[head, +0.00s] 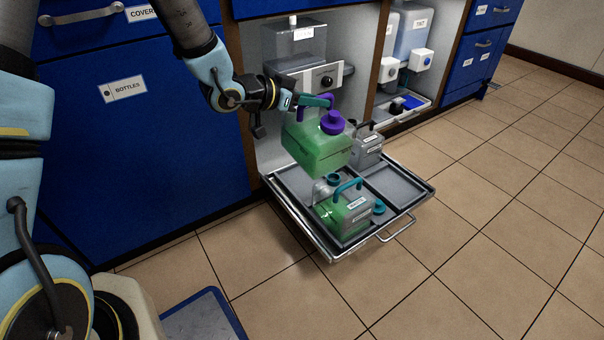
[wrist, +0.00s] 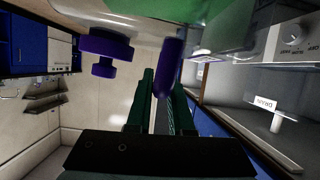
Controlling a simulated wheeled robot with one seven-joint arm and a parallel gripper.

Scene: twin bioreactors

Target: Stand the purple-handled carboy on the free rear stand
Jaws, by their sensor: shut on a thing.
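The purple-handled carboy (head: 315,150), filled with green liquid, hangs tilted above the pulled-out tray (head: 425,190). It has a purple cap (head: 333,122), which also shows in the wrist view (wrist: 106,48). My gripper (head: 318,101) is shut on its purple handle (wrist: 168,68); the dark green fingers (wrist: 157,95) lie on either side of it in the wrist view. The rear left part of the tray (head: 288,180) looks bare under the carboy, though the carboy hides part of it. The stands' exact outlines are hard to tell.
A teal-handled carboy with green liquid (head: 343,213) stands at the tray's front. A grey carboy with a dark handle (head: 367,150) stands at its rear right. The tray's right front section (head: 400,185) looks bare. A bioreactor unit (head: 325,77) stands behind, inside the cabinet.

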